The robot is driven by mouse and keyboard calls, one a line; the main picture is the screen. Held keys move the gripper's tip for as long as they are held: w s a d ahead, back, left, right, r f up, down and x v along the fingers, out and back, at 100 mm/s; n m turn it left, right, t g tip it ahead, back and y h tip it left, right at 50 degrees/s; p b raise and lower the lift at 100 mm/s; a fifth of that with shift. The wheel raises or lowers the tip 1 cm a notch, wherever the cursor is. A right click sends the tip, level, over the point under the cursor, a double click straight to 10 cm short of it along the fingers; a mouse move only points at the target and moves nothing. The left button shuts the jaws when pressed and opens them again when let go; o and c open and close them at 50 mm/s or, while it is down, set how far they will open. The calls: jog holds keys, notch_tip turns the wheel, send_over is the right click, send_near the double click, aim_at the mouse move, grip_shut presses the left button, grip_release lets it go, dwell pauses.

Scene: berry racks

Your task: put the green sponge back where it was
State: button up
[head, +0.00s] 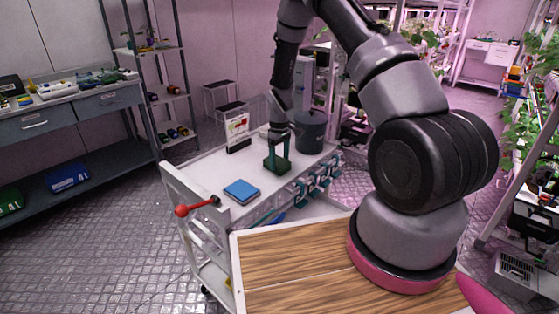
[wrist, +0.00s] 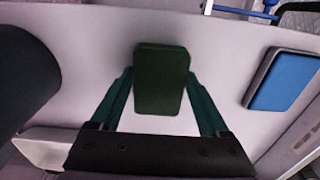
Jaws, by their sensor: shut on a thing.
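The green sponge (head: 277,164) is at my gripper on the white cart top in the head view. In the wrist view the dark green sponge (wrist: 161,80) sits between the two green fingers. My gripper (head: 279,155) points down and is shut on the sponge. The fingers also show in the wrist view (wrist: 160,97). The sponge is at or just above the cart top; I cannot tell whether it touches.
A blue sponge-like block (head: 242,191) lies on the white cart top (head: 210,172), nearer the front. A dark grey bin (head: 310,131) and a small sign (head: 237,131) stand behind the green sponge.

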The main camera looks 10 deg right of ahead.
jog(key=shift+f, duration=0.2)
jog(key=o, duration=1)
jog(key=shift+o, duration=0.2)
jog(key=shift+r, duration=0.15)
notch_tip(320, 180, up, 12)
notch_tip(320, 180, up, 14)
jog(key=m+t, duration=0.2)
jog(key=m, duration=0.1)
send_over(280, 162)
jog(key=s+d, duration=0.2)
jog(key=s, duration=0.2)
jog(key=s+d+r+m+t+y, duration=0.1)
jog(key=s+r, duration=0.2)
jog(key=r, duration=0.2)
jog(key=s+d+r+m, duration=0.1)
jog(key=s+r+m, duration=0.1)
jog(key=s+r, duration=0.3)
jog(key=s+r+m+t, duration=0.2)
jog(key=s+r, duration=0.3)
jog(key=s, duration=0.3)
jog(key=s+r+m+t+y, duration=0.1)
jog(key=s+r+m+t, duration=0.1)
jog(key=s+r, duration=0.3)
jog(key=s+d+m, duration=0.1)
jog(key=s, duration=0.3)
